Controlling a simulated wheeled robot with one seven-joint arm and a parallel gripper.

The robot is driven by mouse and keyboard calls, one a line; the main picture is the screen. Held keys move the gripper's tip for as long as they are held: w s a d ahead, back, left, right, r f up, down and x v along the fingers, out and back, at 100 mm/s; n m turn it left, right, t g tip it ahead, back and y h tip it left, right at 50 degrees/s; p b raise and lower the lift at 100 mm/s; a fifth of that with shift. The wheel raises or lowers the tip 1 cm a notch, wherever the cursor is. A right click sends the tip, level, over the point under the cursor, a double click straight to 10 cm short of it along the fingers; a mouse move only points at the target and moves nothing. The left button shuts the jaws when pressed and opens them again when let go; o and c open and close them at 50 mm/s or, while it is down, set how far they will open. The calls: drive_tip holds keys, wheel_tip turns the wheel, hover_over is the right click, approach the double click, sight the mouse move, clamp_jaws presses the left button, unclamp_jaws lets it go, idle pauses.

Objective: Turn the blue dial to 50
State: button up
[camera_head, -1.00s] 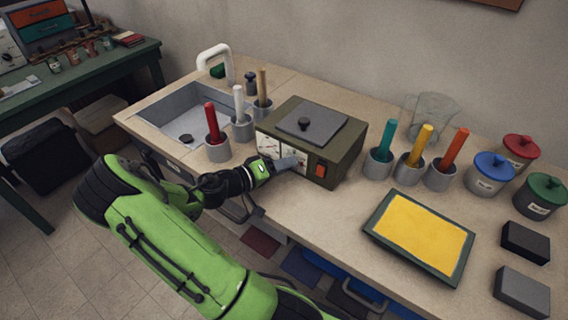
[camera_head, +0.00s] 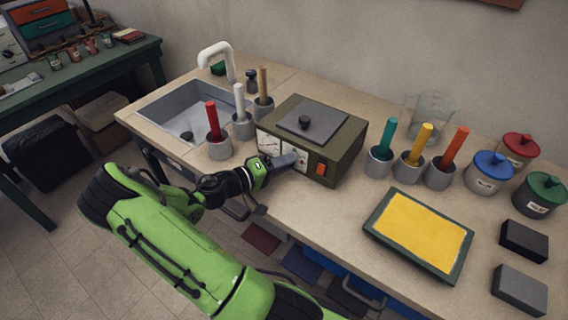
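The olive-green box device (camera_head: 345,150) stands on the counter with a grey lid on top. Its front has white gauge faces (camera_head: 268,141) and an orange switch (camera_head: 321,169). My gripper (camera_head: 290,160) is at the device's front, next to the gauges, with its grey fingers pointing at the panel. The blue dial cannot be made out; my gripper covers part of the front. Whether the fingers are open or shut is too small to tell.
Grey cups with coloured handles stand on both sides of the device, including a red one (camera_head: 212,117) and a teal one (camera_head: 388,135). A yellow tray (camera_head: 455,268) lies on the right. A sink (camera_head: 165,107) is at the left. The counter in front of the tray's left side is clear.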

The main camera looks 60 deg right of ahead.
drive_tip(key=o, duration=0.4)
drive_tip(key=p+v, duration=0.2)
drive_tip(key=v, duration=1.4)
drive_tip(key=shift+d, duration=0.1)
